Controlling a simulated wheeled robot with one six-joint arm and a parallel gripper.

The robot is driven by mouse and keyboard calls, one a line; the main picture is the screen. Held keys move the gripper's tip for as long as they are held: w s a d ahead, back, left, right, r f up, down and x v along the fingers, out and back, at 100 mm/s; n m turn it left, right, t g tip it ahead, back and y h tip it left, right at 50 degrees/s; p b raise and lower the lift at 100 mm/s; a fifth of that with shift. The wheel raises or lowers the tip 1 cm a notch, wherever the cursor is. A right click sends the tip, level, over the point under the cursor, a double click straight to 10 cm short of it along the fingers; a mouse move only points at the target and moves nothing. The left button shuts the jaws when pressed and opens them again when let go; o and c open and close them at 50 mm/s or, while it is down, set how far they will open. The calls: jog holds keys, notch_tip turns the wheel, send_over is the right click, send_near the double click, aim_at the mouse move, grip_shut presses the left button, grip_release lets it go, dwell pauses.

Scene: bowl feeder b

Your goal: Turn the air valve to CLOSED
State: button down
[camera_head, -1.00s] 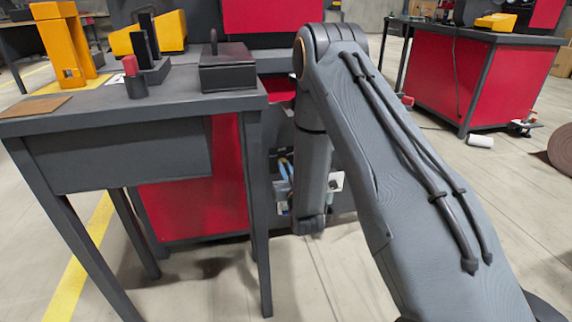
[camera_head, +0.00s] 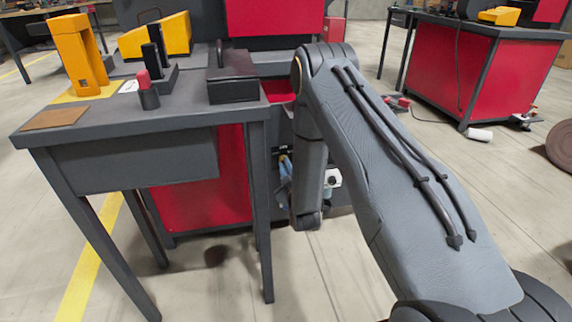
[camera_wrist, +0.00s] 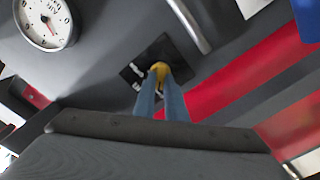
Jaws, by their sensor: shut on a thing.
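The yellow valve handle (camera_wrist: 159,70) shows in the wrist view, in front of a black square plate (camera_wrist: 178,55) on a dark grey panel. White marks sit on the plate left of the handle; they are too small to read. My gripper (camera_wrist: 160,88), with two blue-grey fingers, is shut on the yellow handle and hides its lower part. The handle's exact angle against the marks cannot be told. In the head view my arm stands in front of the machine, and the valve cannot be made out.
A round white gauge (camera_wrist: 46,20) and a grey bar (camera_wrist: 188,25) are near the plate. In the head view a dark grey table (camera_head: 130,150) stands left of my arm, carrying a black box (camera_head: 232,88) and a yellow stand (camera_head: 80,55).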

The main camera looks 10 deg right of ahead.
jog(key=shift+f+n, duration=0.1)
jog(key=shift+n, duration=0.3)
jog(key=c, duration=1.8)
grip_release()
jog(key=s+p, duration=0.2)
jog(key=s, duration=0.6)
jog(key=shift+w, duration=0.15)
